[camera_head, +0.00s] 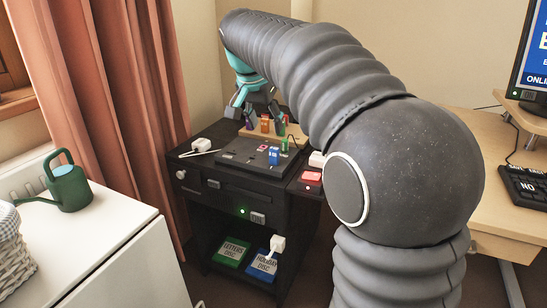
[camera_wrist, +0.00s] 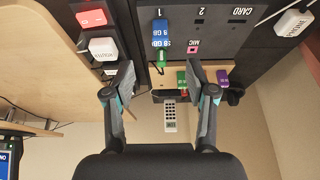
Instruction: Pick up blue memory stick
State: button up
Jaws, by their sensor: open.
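The blue memory stick (camera_head: 274,156) stands upright on the dark panel on top of the black cabinet. In the wrist view the blue memory stick (camera_wrist: 160,32) shows white "8 GB" lettering and sits by the label "1". A green piece (camera_wrist: 162,58) is right beside it in that view. My gripper (camera_head: 252,104) is above the back of the cabinet, behind the stick in the head view. In the wrist view my gripper (camera_wrist: 161,82) has its two fingers wide apart with nothing between them, and the stick lies beyond the fingertips.
A wooden block (camera_head: 262,134) with several coloured sticks stands at the back of the cabinet. A white adapter (camera_head: 202,145) is at the left. The red curtain (camera_head: 110,90) hangs close by.

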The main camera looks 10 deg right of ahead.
aim_at(273, 149)
jog(key=x, duration=0.7)
jog(key=shift+b, duration=0.35)
jog(key=shift+w+x, duration=0.15)
jog(key=shift+x, duration=1.3)
jog(key=shift+w+x, duration=0.1)
jog(key=shift+x, duration=1.3)
jog(key=shift+d+r, duration=0.1)
jog(key=c, duration=1.1)
grip_shut()
